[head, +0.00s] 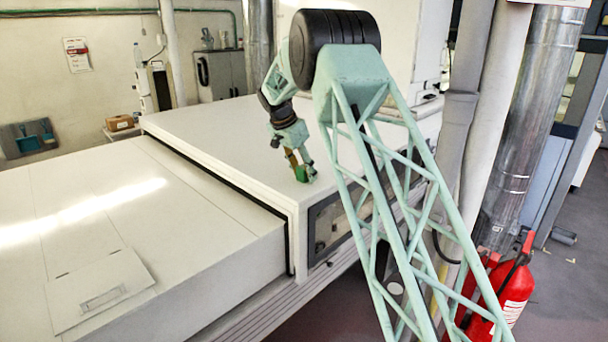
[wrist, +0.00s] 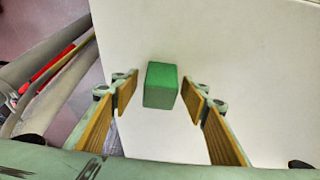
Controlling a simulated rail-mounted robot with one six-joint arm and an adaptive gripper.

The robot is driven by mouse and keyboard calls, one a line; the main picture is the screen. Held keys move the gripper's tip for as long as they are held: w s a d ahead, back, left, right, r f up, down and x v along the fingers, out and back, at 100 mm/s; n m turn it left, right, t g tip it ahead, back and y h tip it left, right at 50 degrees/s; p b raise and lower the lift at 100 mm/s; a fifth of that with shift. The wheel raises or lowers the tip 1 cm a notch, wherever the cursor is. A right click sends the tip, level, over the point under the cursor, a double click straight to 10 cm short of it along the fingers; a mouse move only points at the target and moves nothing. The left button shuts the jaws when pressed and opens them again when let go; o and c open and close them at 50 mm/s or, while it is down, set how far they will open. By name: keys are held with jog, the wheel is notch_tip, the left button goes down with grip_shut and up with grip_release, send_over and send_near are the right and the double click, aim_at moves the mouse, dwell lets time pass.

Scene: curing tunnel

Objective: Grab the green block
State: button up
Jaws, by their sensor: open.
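The green block (wrist: 160,85) sits on the white top of the machine housing, between the two fingers of my gripper (wrist: 158,88) in the wrist view. The fingers are open, with wood-coloured inner pads, and a gap shows on each side of the block. In the head view the green block (head: 302,173) is partly hidden by my gripper (head: 301,168), which reaches down to it near the front right edge of the housing top.
The white housing top (head: 215,130) is otherwise clear. Its edge drops off close to the block. A lower white cover (head: 190,215) lies to the left. Vertical pipes (head: 515,130) and a red fire extinguisher (head: 510,290) stand at the right.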

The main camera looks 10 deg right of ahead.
jog(key=shift+c, duration=0.5)
jog(key=c, duration=0.8)
jog(key=shift+r, duration=0.15)
jog(key=shift+c, duration=0.2)
jog(key=shift+r+b, duration=0.6)
jog(key=shift+r, duration=1.05)
jog(key=s+a+b, duration=0.2)
jog(key=s+a, duration=0.2)
jog(key=s, duration=0.3)
jog(key=s+a+r+b, duration=0.1)
jog(key=s+a, duration=0.3)
jog(key=s, duration=0.3)
jog(key=shift+r+b, duration=0.2)
jog(key=shift+b, duration=0.2)
